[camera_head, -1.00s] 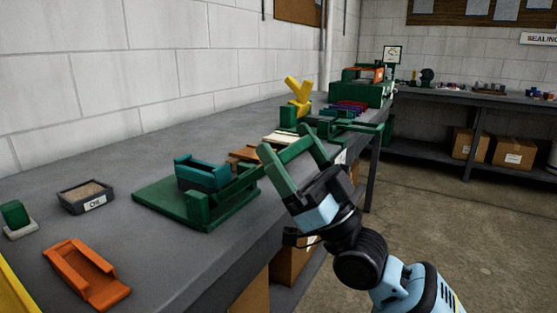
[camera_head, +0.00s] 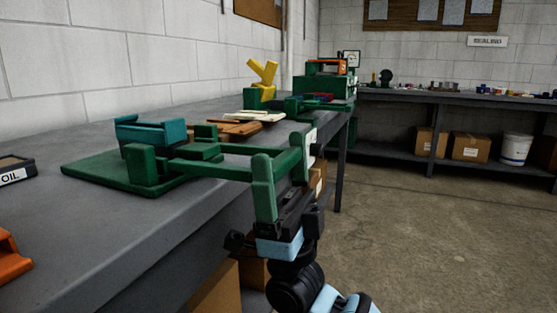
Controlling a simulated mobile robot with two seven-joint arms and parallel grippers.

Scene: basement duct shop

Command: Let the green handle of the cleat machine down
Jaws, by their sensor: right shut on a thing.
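The cleat machine has a green base plate (camera_head: 95,172) on the grey bench at the left, with a teal block (camera_head: 150,132) above it. Its green handle (camera_head: 212,171) reaches right from the machine, nearly level, out past the bench's front edge. My right gripper (camera_head: 282,156) is upright at the handle's outer end and shut on it. The green parts overlap here, so the exact grip is hard to see. My left gripper is out of view.
An oil tray (camera_head: 14,172) and an orange part (camera_head: 10,262) lie at the left. Brown pieces (camera_head: 232,129) and a yellow stand (camera_head: 262,88) sit behind the machine. The floor (camera_head: 430,240) at the right is clear.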

